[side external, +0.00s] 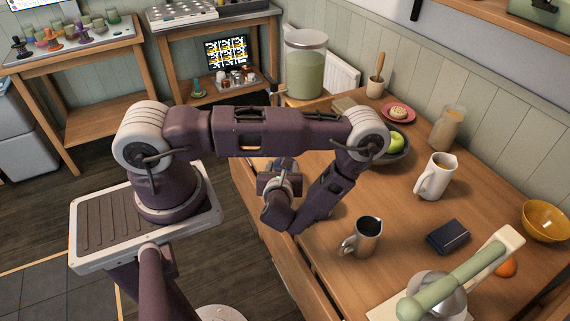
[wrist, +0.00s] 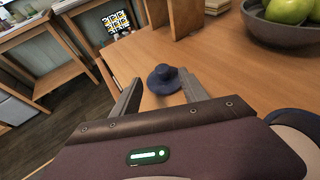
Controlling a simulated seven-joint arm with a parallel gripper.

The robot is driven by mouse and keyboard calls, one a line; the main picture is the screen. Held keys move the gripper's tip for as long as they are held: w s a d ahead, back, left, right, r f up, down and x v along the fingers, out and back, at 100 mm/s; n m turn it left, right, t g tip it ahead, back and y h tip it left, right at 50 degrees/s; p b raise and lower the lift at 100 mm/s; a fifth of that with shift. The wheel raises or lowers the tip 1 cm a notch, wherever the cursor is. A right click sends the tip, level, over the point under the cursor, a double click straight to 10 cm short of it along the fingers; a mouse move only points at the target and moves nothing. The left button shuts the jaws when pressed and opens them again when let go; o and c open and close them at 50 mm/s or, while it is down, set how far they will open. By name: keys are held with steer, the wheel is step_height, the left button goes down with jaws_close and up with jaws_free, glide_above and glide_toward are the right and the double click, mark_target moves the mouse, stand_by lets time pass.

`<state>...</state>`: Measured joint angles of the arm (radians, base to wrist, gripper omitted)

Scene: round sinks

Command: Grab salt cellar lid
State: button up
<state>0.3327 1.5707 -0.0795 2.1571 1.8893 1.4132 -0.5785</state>
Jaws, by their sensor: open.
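A dark blue, hat-shaped lid with a round knob and a wide brim (wrist: 163,79) rests on the wooden table in the wrist view, near the table edge. It looks like the salt cellar lid. My gripper (wrist: 160,76) is open, with one finger on each side of the lid in the picture. I cannot tell whether the fingers touch it or how far above it they are. In the side view my gripper (side external: 275,182) hangs at the table's left edge, and the lid is hidden behind my arm.
A dark bowl of green apples (wrist: 285,30) stands at the upper right of the wrist view. Wood around the lid is clear.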

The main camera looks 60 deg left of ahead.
steer(key=x, duration=0.7)
steer(key=shift+w, duration=0.25)
jaws_close()
